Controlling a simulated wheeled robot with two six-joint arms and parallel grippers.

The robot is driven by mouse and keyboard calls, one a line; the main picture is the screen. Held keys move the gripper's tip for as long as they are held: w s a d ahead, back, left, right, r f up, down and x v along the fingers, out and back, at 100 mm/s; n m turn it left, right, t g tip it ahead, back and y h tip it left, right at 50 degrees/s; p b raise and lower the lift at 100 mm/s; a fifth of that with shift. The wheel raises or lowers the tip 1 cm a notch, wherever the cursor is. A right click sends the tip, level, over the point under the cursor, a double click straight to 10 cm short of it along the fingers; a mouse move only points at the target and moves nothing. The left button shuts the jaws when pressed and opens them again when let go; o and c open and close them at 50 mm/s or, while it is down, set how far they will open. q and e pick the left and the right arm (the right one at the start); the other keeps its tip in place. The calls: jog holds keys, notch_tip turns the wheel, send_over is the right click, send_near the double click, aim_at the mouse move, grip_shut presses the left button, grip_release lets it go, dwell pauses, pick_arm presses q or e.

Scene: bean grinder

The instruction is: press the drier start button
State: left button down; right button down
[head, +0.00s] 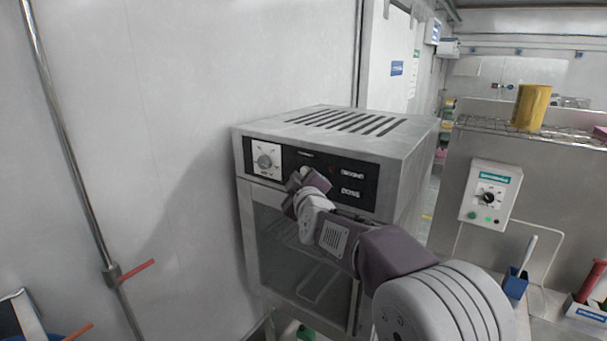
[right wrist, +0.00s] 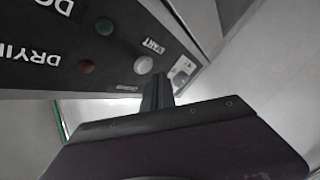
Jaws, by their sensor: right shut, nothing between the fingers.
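The drier (head: 345,135) is a grey metal box with a slotted top, a glass door and a black control panel. Its panel also fills the upper left of the right wrist view (right wrist: 60,25). There, a pale round start button (right wrist: 143,65) sits beside the label "START". My right gripper (head: 294,181) is shut and empty in front of the panel and hides part of it in the head view. In the right wrist view its fingertips (right wrist: 157,82) are just beside the button; I cannot tell whether they touch it. My left gripper is not in view.
A dial on a white plate (head: 267,160) is at the panel's left. A white control box (head: 490,193) hangs at right, below a yellow canister (head: 531,107) on a rack.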

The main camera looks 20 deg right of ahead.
dwell(0.3)
jog(key=shift+w+d, duration=0.25)
jog(key=shift+d, duration=0.1)
jog(key=shift+w+d+b, duration=0.3)
jog(key=shift+d+b, duration=0.05)
jog(key=shift+b, duration=0.05)
dwell(0.7)
jog(key=shift+s+a, duration=0.1)
jog(key=shift+s+a+p, duration=0.45)
jog(key=shift+a+p, duration=0.1)
jog(key=shift+p, duration=0.1)
